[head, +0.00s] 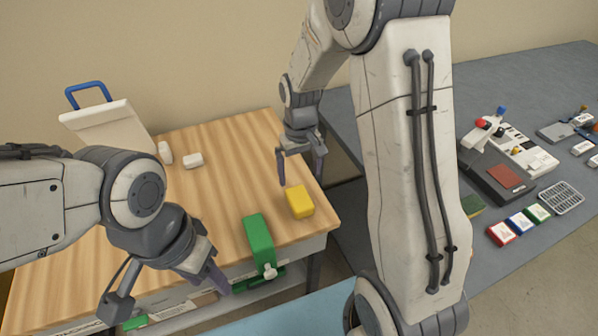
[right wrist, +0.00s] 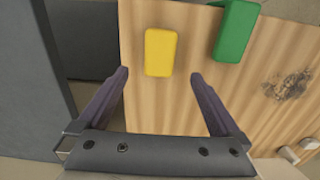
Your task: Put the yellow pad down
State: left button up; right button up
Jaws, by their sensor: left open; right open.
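The yellow pad (head: 299,202) lies on the wooden table (head: 226,146) near its right front corner. It also shows in the right wrist view (right wrist: 160,52), just beyond the fingertips. My right gripper (head: 301,168) is open and empty above the table, behind the pad and apart from it. In the right wrist view my right gripper's fingers (right wrist: 160,80) stand wide apart with bare wood between them. My left gripper (head: 172,294) is open at the table's front edge, left of the green block, and holds nothing that I can see.
A green block (head: 259,241) lies left of the yellow pad at the front edge. White blocks (head: 193,160) and a white board with a blue handle (head: 108,122) are at the back left. A grey table (head: 545,80) with a device and several colored boxes stands at right.

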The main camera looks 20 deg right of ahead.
jog(key=s+a+r+n, duration=0.2)
jog(key=s+a+r, duration=0.3)
jog(key=a, duration=0.2)
jog(key=s+a+r+n, duration=0.2)
jog(key=s+a, duration=0.1)
jog(key=s, duration=0.6)
jog(key=s+a+r+n+y, duration=0.1)
jog(key=s+a+r+n, duration=0.1)
jog(key=s, duration=0.7)
jog(key=shift+s+a+r+n, duration=0.3)
jog(key=shift+a+n, duration=0.2)
jog(key=shift+a, duration=0.55)
jog(key=shift+c, duration=0.3)
